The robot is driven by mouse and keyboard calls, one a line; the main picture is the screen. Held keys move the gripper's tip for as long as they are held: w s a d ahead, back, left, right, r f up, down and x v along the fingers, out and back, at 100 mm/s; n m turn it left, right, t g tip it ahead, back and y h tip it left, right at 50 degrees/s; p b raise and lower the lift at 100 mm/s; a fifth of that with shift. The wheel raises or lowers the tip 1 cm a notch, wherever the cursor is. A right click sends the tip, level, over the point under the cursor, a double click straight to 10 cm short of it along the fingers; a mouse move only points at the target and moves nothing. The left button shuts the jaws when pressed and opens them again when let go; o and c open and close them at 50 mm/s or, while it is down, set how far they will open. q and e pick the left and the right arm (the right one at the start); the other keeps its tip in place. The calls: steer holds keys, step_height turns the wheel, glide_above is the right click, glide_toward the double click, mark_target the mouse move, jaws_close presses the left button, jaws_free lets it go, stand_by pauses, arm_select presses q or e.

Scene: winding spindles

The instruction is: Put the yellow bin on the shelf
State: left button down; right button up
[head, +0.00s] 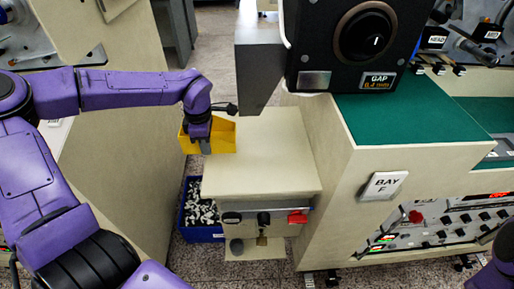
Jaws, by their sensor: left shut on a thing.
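The yellow bin (222,138) is at the left edge of a beige flat top (268,150), which may be the shelf. My left gripper (204,146) comes down over the bin and is shut on its near wall. The gripper hides part of the bin's inside and front. I cannot tell whether the bin touches the beige top or hangs just beside it.
A blue bin (204,233) full of small grey parts stands on the floor below. A green-topped cabinet (405,115) marked BAY F stands right. The beige top is bare.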

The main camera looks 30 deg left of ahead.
arm_select(q)
glide_above(254, 160)
steer(key=a, duration=0.1)
steer(key=shift+s+r+p, duration=0.1)
steer(key=shift+s+p, duration=0.2)
steer(key=shift+p, duration=0.05)
steer(key=f, duration=0.2)
steer(key=d+f, duration=0.1)
steer(key=shift+w+p, duration=0.25)
steer(key=shift+p, duration=0.15)
steer(key=shift+f, duration=0.35)
steer(key=shift+f, duration=0.15)
steer(key=c, duration=1.2)
jaws_free()
steer(key=shift+c, duration=0.2)
step_height(254, 160, up, 12)
steer(key=shift+r, duration=0.2)
